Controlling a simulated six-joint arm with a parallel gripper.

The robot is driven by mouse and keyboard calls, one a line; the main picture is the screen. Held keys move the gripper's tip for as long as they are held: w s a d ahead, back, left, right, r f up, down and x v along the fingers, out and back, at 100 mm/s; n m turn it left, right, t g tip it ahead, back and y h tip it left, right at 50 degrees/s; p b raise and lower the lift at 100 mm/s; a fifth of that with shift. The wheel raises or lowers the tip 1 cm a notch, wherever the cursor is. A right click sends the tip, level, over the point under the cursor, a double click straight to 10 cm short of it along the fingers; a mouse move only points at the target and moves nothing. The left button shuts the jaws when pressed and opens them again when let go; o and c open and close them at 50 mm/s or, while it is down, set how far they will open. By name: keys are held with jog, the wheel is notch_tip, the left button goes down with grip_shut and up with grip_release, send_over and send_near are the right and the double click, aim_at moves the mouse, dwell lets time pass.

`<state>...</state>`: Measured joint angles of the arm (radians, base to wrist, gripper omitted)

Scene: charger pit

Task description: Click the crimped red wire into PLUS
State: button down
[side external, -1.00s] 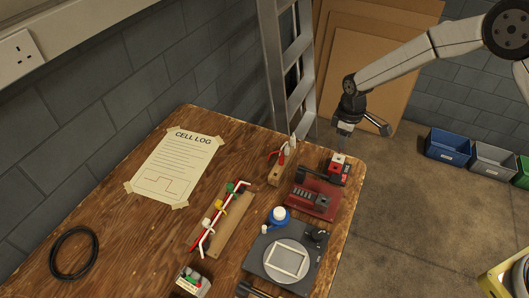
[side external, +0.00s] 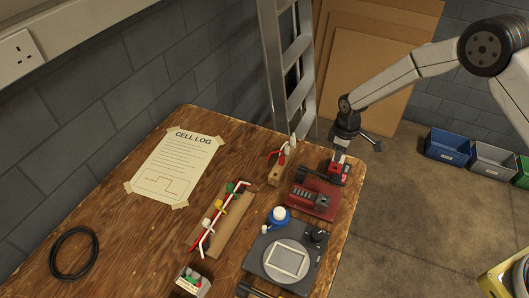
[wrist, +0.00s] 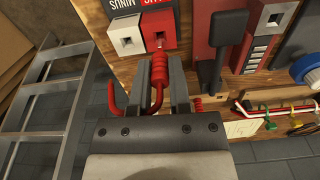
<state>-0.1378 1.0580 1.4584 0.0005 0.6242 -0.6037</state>
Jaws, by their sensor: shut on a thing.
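My gripper (wrist: 160,75) is shut on the red wire (wrist: 152,68), which is coiled between the fingers with a loop hanging to the left. The wire's crimped metal tip points at the square opening of the red PLUS terminal (wrist: 157,24). The tip is at the opening's near edge; I cannot tell whether it is inside. The pale MINUS terminal (wrist: 125,36) is just left of PLUS. In the side view my gripper (side external: 341,152) is right above the terminal block (side external: 340,171) at the table's far right corner; the wire is too small to make out there.
A ladder (side external: 303,75) leans behind.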

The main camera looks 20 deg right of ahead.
jog(key=shift+f, duration=1.6)
dwell(1.5)
jog(key=c, duration=1.3)
grip_release()
grip_shut()
jog(key=shift+f, duration=0.2)
jog(key=o, duration=0.8)
grip_release()
